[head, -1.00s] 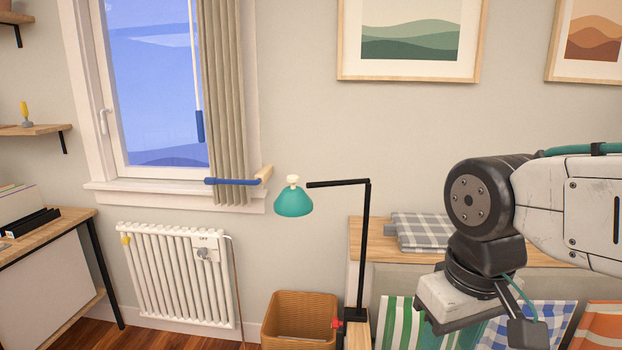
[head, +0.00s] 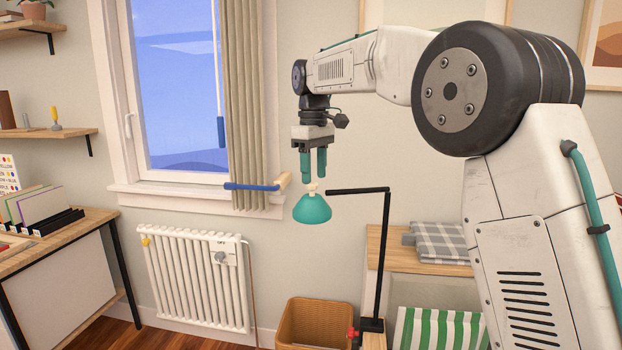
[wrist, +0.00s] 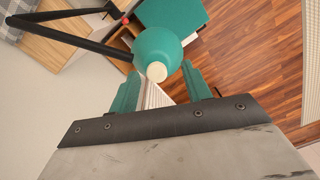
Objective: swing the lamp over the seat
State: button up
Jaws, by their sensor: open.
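The lamp has a teal shade (head: 312,209) with a cream knob (head: 312,188) on top. Its black boom (head: 357,191) runs right to a black upright post (head: 383,255). My gripper (head: 314,179) points down just above the knob, open and empty. In the wrist view the knob (wrist: 157,72) lies between the two teal fingers, with the shade (wrist: 157,43) beyond it. I cannot tell whether the fingers reach down around the knob. A flat teal surface (wrist: 175,12) shows below in the wrist view; it may be the seat. No seat is clear in the head view.
A blue bar with a wooden end (head: 252,187) sticks out by the curtain, just left of the lamp. A wicker basket (head: 313,320) and a radiator (head: 195,277) stand below. A bench (head: 385,253) with a folded checked blanket (head: 440,241) is at right.

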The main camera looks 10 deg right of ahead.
jog(key=shift+n+t, duration=0.3)
jog(key=shift+n, duration=0.6)
jog(key=r, duration=0.1)
jog(key=w+r, duration=0.1)
jog(key=r, duration=0.1)
jog(key=w+r, duration=0.1)
jog(key=r, duration=0.1)
jog(key=shift+a, duration=0.2)
jog(key=shift+s+d+r+n, duration=0.1)
jog(key=shift+s+r+n, duration=0.15)
jog(key=shift+s+n, duration=0.15)
jog(key=shift+f, duration=0.65)
notch_tip(320, 180, down, 7)
jog(key=shift+r, duration=0.15)
grip_shut()
